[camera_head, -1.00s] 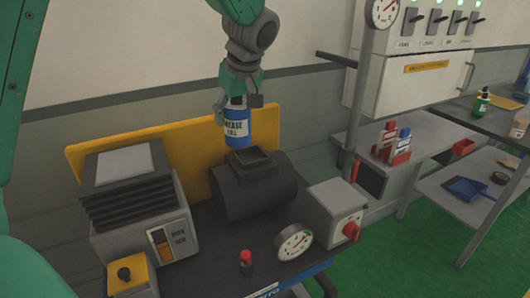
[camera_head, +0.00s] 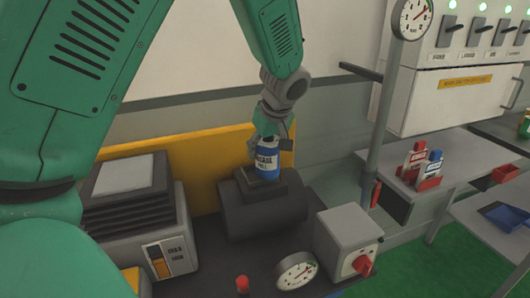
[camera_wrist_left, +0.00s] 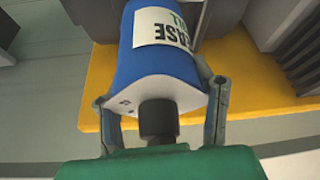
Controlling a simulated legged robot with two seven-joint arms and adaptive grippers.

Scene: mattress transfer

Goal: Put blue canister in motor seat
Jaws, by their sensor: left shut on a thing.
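The blue canister (camera_head: 267,160) has a white label reading "GREASE" and stands roughly upright at the square seat (camera_head: 246,183) on top of the dark motor (camera_head: 258,212). Its lower end is at the seat opening; I cannot tell whether it rests on the bottom. My left gripper (camera_head: 270,140) is shut on the canister from above. In the left wrist view the canister (camera_wrist_left: 165,65) sits between the two fingers (camera_wrist_left: 160,110), its dark cap towards the palm. My right gripper is not in view.
A grey ribbed machine (camera_head: 130,195) stands left of the motor, with a yellow panel (camera_head: 205,155) behind. A grey box with a red knob (camera_head: 348,240) and a round gauge (camera_head: 296,271) are at the right and front. A vertical pole (camera_head: 385,110) rises to the right.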

